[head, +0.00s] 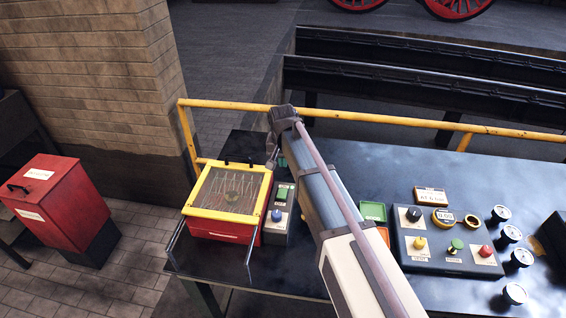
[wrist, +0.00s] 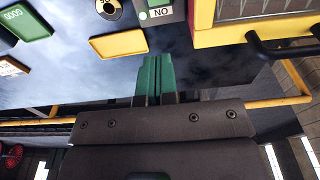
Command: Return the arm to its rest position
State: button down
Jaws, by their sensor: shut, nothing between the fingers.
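My arm reaches from the bottom of the head view up over the dark workbench (head: 350,152). My gripper (head: 271,163) is small at its far end, beside the back right corner of the yellow-framed red box (head: 225,238). In the wrist view my gripper (wrist: 155,62) shows its two green fingers pressed together, with nothing between them. The fingertips appear clear of the bench objects. The arm hides part of the bench middle.
A control panel (head: 439,268) with coloured knobs stands to the right, with several gauges (head: 511,234) beside it. A small button box (head: 277,215) adjoins the red box. A yellow rail (head: 375,120) runs along the back. A red bin (head: 62,195) stands left.

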jog(key=r+p, duration=0.1)
jog(key=r, duration=0.1)
jog(key=r+p, duration=0.1)
jog(key=shift+w+r, duration=0.35)
jog(key=shift+f, duration=0.1)
jog(key=s+d+f+n+b, duration=0.1)
jog(key=s+d+f+b, duration=0.2)
jog(key=s+d, duration=0.5)
jog(key=s+d+f+g+b, duration=0.1)
jog(key=s+d+f+b, duration=0.2)
jog(key=s+d, duration=0.6)
jog(key=s, duration=0.8)
jog(key=shift+f+n+b, duration=0.3)
jog(key=shift+n+b, duration=0.05)
jog(key=shift+n, duration=0.05)
